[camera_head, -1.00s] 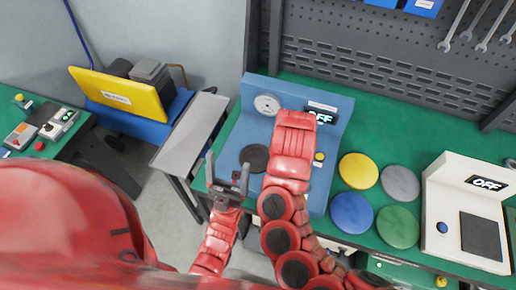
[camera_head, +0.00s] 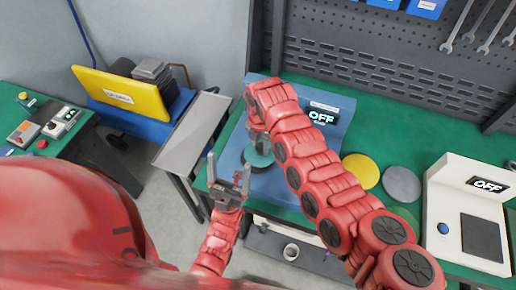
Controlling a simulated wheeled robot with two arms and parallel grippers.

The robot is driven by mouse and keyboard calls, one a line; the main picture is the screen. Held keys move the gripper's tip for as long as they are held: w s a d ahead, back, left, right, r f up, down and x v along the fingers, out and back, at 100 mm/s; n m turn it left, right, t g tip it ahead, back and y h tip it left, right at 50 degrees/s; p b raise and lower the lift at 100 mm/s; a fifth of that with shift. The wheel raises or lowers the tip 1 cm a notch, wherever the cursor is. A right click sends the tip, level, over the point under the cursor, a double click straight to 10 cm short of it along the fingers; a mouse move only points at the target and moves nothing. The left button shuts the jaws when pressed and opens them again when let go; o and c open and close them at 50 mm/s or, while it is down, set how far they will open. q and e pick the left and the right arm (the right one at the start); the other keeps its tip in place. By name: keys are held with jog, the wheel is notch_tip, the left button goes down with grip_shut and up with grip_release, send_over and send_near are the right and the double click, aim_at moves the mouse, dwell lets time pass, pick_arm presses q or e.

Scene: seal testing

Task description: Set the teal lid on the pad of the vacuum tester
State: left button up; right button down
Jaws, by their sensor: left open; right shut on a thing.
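The blue vacuum tester (camera_head: 338,118) stands on the green bench with its display reading OFF. My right arm reaches across it from the right and hides its gauge and much of its base. My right gripper (camera_head: 257,140) is shut on the teal lid (camera_head: 261,158) and points down over the left part of the base. The lid is over the dark round pad, which it mostly hides; I cannot tell whether they touch. My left gripper (camera_head: 229,178) is open and empty, just left of the lid at the bench's front edge.
A yellow disc (camera_head: 360,171) and a grey disc (camera_head: 402,184) lie right of the tester, with a green disc partly behind my arm. A white device (camera_head: 463,213) reading OFF stands farther right. A pegboard (camera_head: 385,60) rises behind the bench.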

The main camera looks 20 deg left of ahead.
aim_at(258, 150)
jog(key=shift+w+a+r, duration=0.2)
jog(key=shift+a+r, duration=0.05)
jog(key=shift+a, duration=0.3)
notch_tip(258, 150, down, 3)
jog(key=shift+r+p, duration=0.1)
jog(key=shift+p, duration=0.55)
jog(key=shift+f, duration=0.45)
jog(key=shift+f, duration=0.2)
jog(key=c, duration=0.5)
grip_release()
jog(key=shift+r, duration=0.1)
